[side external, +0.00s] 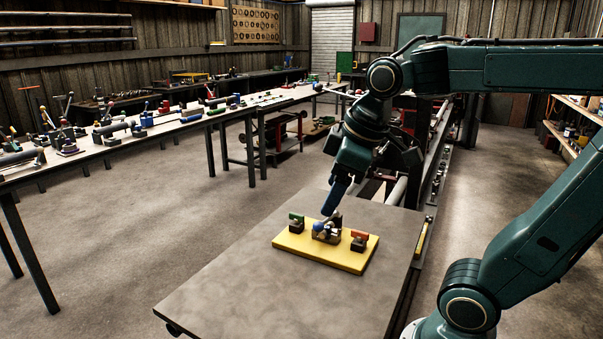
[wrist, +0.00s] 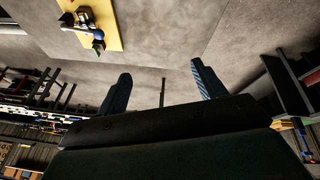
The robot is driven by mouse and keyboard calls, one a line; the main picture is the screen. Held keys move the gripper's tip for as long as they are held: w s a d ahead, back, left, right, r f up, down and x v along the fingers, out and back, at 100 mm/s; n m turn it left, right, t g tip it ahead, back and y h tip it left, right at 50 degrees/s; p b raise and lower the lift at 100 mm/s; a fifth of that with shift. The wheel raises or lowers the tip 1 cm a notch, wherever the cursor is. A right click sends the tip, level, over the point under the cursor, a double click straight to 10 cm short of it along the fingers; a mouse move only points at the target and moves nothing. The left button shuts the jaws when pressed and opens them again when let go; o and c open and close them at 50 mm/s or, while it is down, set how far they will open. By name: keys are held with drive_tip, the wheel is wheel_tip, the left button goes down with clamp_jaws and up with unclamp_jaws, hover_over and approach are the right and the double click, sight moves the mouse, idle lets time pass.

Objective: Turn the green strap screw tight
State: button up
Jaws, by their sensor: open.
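The green strap screw (side external: 297,219) is a green-topped piece on a dark block at the left end of the yellow board (side external: 289,245). A strap clamp (side external: 325,236) with a grey and blue joint part stands mid-board. A red-topped screw (side external: 359,235) stands at the right end. My gripper (side external: 332,208) points down just behind the clamp in the side view, its blue fingers overlapping in line. In the wrist view my gripper (wrist: 160,69) is open and empty, with the yellow board (wrist: 110,30) cut off at upper left.
The board lies on a grey table (side external: 250,290) with free room to its left and front. A long bench (side external: 180,125) with several tools stands at the left. A lathe bed (side external: 437,150) runs behind the table.

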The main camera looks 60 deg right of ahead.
drive_tip(key=w+d+r+n+g, duration=0.1)
drive_tip(key=w+d+n, duration=0.3)
drive_tip(key=w, duration=0.3)
drive_tip(key=n+g, duration=0.4)
drive_tip(key=n, duration=0.6)
hover_over(297, 219)
wheel_tip(297, 219, down, 10)
drive_tip(key=shift+w+d+f, duration=0.25)
drive_tip(key=shift+d, duration=0.1)
drive_tip(key=shift+f, duration=0.1)
wheel_tip(297, 219, down, 14)
drive_tip(key=shift+r, duration=0.2)
